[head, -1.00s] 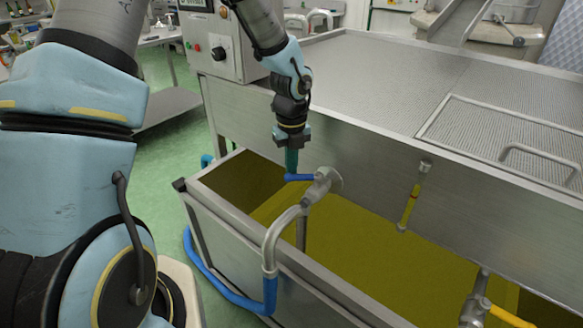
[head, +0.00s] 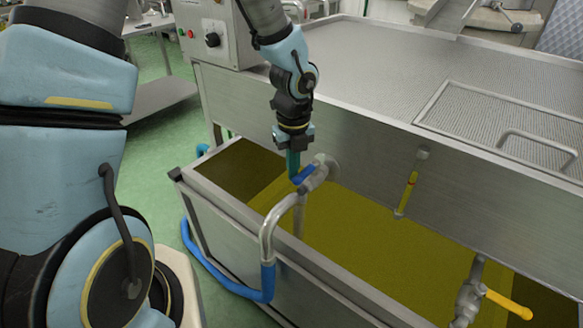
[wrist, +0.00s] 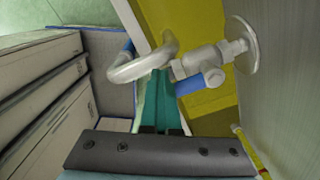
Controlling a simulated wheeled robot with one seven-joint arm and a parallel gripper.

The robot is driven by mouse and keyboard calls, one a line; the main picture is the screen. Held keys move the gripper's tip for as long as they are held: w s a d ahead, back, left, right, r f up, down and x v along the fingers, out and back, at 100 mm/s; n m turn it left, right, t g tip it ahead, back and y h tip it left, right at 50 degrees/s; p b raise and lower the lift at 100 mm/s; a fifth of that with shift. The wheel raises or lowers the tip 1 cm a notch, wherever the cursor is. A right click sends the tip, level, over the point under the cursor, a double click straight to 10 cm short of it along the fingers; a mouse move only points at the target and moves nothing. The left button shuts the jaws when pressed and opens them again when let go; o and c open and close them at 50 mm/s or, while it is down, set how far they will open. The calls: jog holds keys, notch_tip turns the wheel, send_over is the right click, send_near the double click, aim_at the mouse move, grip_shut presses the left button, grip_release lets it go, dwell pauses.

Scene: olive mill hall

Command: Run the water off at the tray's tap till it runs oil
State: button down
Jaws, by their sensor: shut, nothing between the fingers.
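A metal tap with a blue lever (head: 303,174) sticks out of the steel tank wall. Its curved spout pipe (head: 268,228) leads into a blue hose (head: 268,282). My gripper (head: 293,176) points down with its teal fingers shut and empty, at the lever's free end; I cannot tell whether they touch. The wrist view shows the fingers (wrist: 158,85) beside the blue lever (wrist: 190,85), partly behind the spout. A sight tube (head: 407,192) with yellow content and a red mark hangs on the wall. A second tap has a yellow lever (head: 508,304). What flows inside the hose is hidden.
A steel trough (head: 335,288) with an olive-yellow interior stands below the taps. The tank's mesh top (head: 400,70) carries a handled lid (head: 500,140). A control box (head: 212,38) stands behind my arm.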

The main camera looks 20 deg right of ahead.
aim_at(298, 176)
jog(key=r+p, duration=0.1)
jog(key=s+r+p, duration=0.1)
jog(key=r+p, duration=0.1)
jog(key=s+r+p, duration=0.1)
jog(key=r+p, duration=0.1)
jog(key=shift+d, duration=0.15)
jog(key=shift+w+r+p, duration=0.25)
jog(key=shift+r+p, duration=0.35)
jog(key=shift+p, duration=0.3)
jog(key=shift+w+f, duration=0.1)
jog(key=shift+w, duration=0.05)
jog(key=w+a+r+n, duration=0.1)
jog(key=a+r+n, duration=0.2)
jog(key=a+n, duration=0.6)
jog(key=w+a+r+n+t+b, duration=0.1)
jog(key=a+r+n, duration=0.3)
jog(key=a+n, duration=0.6)
jog(key=w+a+r+n+b, duration=0.1)
jog(key=a+r+n, duration=0.2)
jog(key=a+n, duration=0.7)
jog(key=n, duration=0.6)
jog(key=shift+w+r, duration=0.2)
jog(key=shift+w, duration=0.2)
